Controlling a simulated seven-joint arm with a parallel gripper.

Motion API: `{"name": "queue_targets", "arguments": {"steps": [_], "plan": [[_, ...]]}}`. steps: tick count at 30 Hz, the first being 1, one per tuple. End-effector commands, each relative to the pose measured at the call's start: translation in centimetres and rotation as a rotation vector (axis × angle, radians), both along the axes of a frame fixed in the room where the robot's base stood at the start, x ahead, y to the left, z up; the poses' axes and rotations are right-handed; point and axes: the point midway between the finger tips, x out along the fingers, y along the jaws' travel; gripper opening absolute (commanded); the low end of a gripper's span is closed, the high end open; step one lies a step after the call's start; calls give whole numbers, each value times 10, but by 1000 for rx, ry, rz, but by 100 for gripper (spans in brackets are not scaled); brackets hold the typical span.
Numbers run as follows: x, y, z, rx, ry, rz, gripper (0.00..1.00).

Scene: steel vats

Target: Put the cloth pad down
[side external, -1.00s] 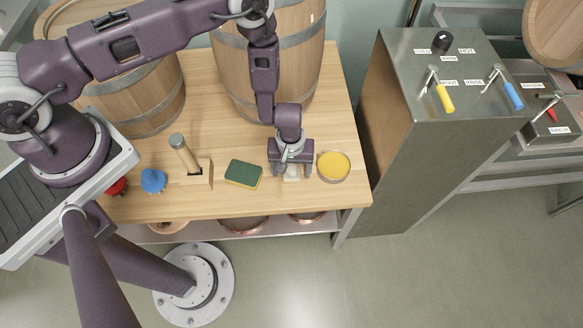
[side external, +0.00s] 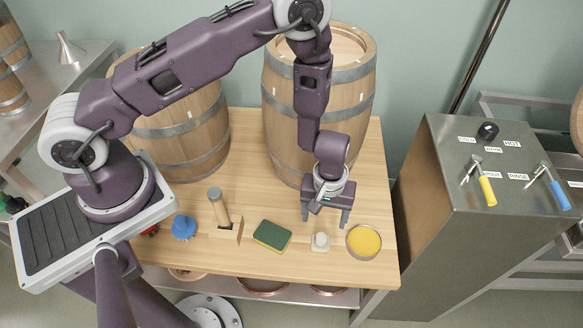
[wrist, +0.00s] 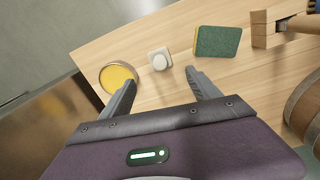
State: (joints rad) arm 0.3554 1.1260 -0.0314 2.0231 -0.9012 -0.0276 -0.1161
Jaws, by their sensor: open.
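The cloth pad (side external: 320,242) appears to be the small whitish piece with a rounded top, resting on the wooden table between the sponge and the yellow dish. It also shows in the wrist view (wrist: 160,59), just beyond my fingertips. My gripper (side external: 325,219) is open and empty. It points down above the table, a little behind the pad and apart from it. In the wrist view both fingers (wrist: 160,77) are spread, with clear wood between them.
A round dish with yellow contents (side external: 364,241) stands right of the pad, near the table's right edge. A green and yellow sponge (side external: 272,236) lies left. Further left are a wooden block with a handled tool (side external: 220,208) and a blue brush (side external: 184,228). Barrels (side external: 320,85) stand behind.

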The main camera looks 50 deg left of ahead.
Motion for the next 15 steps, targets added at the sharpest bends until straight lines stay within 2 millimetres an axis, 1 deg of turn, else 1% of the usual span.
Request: {"name": "queue_targets", "arguments": {"steps": [2, 3, 4, 5, 8, 9, 10, 11, 12, 13, 14, 15], "plan": [[0, 0, 1, -1, -1, 0, 71], [3, -1, 6, -7, -5, -4, 71], [6, -3, 13, -17, -13, -11, 71], [11, -5, 26, -33, -26, -20, 71], [28, -12, 97, -109, -91, -92, 71], [31, -12, 134, -139, -125, -133, 71], [31, -12, 162, -159, -150, -169, 71], [28, -9, 189, -172, -175, -204, 71], [22, -4, 225, -186, -210, -252, 71], [14, 1, 250, -191, -235, -290, 71], [5, 7, 274, -190, -263, -327, 71], [-11, 17, 304, -181, -297, -376, 71]]}}
